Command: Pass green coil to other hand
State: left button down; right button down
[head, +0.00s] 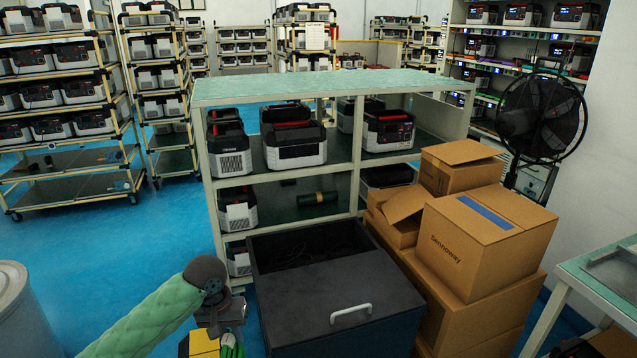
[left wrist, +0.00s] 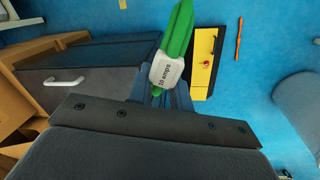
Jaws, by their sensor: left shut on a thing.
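The green coil (head: 231,350) shows at the bottom of the head view, partly cut off by the frame edge. In the left wrist view the green coil (left wrist: 181,30) has a white label band reading "10 amps". My left gripper (head: 226,334) is shut on it, and the jaws (left wrist: 165,95) hold it near the label. My left arm, in a green quilted sleeve, comes in from the lower left. My right gripper is in neither view.
A dark chest (head: 340,300) with a white handle stands just right of my left gripper. Stacked cardboard boxes (head: 484,240) are beyond it. A shelf rack (head: 330,86) with power units stands behind. A yellow box (left wrist: 203,65) is on the blue floor. Open floor lies left.

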pick_arm(q)
jog(key=shift+r, duration=0.15)
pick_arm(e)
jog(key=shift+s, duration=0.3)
pick_arm(q)
jog(key=shift+w+d+r, duration=0.1)
